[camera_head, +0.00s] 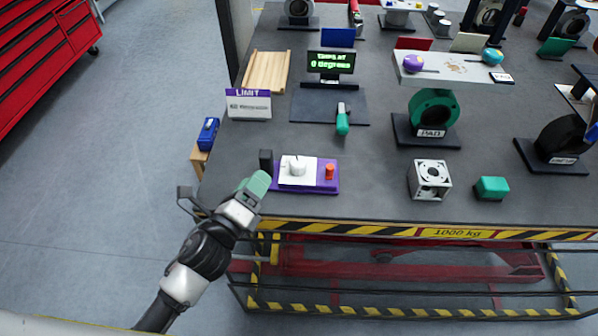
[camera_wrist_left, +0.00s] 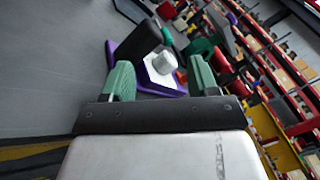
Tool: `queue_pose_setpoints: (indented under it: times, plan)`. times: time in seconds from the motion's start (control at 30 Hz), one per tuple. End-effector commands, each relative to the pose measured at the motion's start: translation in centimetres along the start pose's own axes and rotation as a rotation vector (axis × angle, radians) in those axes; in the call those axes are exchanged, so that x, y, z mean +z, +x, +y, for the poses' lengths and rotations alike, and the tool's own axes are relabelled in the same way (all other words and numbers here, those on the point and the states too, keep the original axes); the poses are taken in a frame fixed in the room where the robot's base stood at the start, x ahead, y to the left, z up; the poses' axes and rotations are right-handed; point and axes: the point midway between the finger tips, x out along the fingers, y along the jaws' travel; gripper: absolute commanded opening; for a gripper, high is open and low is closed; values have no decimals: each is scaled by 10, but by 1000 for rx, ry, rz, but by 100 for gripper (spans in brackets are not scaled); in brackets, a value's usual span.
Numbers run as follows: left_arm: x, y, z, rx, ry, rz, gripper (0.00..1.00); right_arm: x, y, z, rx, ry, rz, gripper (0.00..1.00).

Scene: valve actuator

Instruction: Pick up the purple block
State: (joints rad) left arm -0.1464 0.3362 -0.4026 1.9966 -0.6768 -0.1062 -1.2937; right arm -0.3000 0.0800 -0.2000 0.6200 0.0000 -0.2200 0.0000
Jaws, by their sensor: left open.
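The purple block (camera_head: 322,189) is a low base near the front left edge of the dark table. It carries a white box with a round white knob (camera_head: 298,165) and an orange piece (camera_head: 330,172). My left gripper (camera_head: 257,184), with green fingers, is just left of the block, near the table's corner. In the left wrist view the fingers are apart, with the white knob and part of the purple block (camera_wrist_left: 160,90) seen beyond and between them. Nothing is held, and the fingers hide part of the block there. My right gripper is not in view.
A small black block (camera_head: 265,160) stands at the purple block's left end. A green-handled tool (camera_head: 342,120) lies behind. A white fan-like cube (camera_head: 429,180) and a green block (camera_head: 491,188) stand to the right. Bare tabletop (camera_head: 375,180) lies between.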

Motion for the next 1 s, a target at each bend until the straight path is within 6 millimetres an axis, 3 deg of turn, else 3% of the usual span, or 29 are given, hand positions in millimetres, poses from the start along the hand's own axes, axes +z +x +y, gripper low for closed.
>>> queue_pose_setpoints:
  times: [0.1, 0.2, 0.4, 0.57, 0.8, 1.0]
  plan:
    - [-19, -14, -6, 126, 322, -45, 60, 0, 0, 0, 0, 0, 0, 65]
    - [-24, -24, -10, 227, 561, -75, 60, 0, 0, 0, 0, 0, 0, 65]
    - [-24, -40, -18, 374, 857, -107, 60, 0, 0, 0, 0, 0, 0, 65]
    - [-19, -35, -18, 415, 935, -116, 60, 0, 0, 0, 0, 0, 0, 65]
    - [-8, 3, -6, 416, 939, -116, 60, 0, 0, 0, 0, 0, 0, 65]
    - [-4, 19, 0, 414, 937, -114, 60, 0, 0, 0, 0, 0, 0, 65]
